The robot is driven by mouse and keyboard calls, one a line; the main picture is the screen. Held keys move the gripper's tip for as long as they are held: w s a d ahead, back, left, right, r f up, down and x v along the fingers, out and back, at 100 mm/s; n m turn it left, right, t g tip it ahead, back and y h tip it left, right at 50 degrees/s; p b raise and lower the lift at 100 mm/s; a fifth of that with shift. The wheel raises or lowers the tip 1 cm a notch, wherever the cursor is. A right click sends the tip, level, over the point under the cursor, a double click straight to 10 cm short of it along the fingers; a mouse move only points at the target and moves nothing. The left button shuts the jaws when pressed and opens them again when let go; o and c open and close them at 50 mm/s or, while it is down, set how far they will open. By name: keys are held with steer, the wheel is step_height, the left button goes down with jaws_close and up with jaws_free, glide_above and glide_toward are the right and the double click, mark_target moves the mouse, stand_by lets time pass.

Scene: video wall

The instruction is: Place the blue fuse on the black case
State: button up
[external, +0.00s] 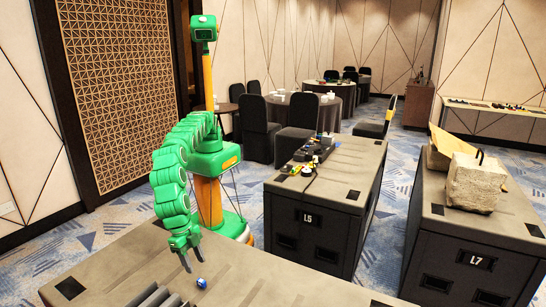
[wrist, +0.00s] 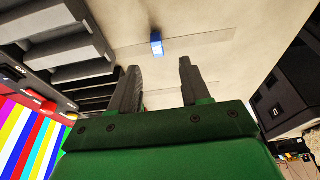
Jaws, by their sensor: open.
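The blue fuse (external: 201,283) is a small blue piece with a pale end, lying on the grey top of the nearest case. It also shows in the wrist view (wrist: 156,45), beyond the fingertips and roughly in line with the gap between them. My gripper (external: 193,264) is open and empty, pointing down close to the fuse; in the wrist view its two grey fingers (wrist: 158,72) stand apart. A black case marked L5 (external: 310,220) stands behind, and another marked L7 (external: 477,262) stands at the right. I cannot tell which is the task's black case.
Grey slatted parts (external: 160,298) lie left of the fuse. Small colored items (external: 310,155) and a cable lie on the L5 case. A concrete block (external: 475,182) sits on the L7 case. Round tables with chairs stand behind. The near top right of the fuse is clear.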

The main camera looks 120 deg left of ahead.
mark_target(201, 280)
steer(key=shift+s+x, duration=0.1)
steer(key=shift+x, duration=1.2)
steer(key=shift+s+x, duration=0.15)
steer(key=shift+x, duration=2.3)
steer(key=shift+d, duration=0.15)
jaws_close()
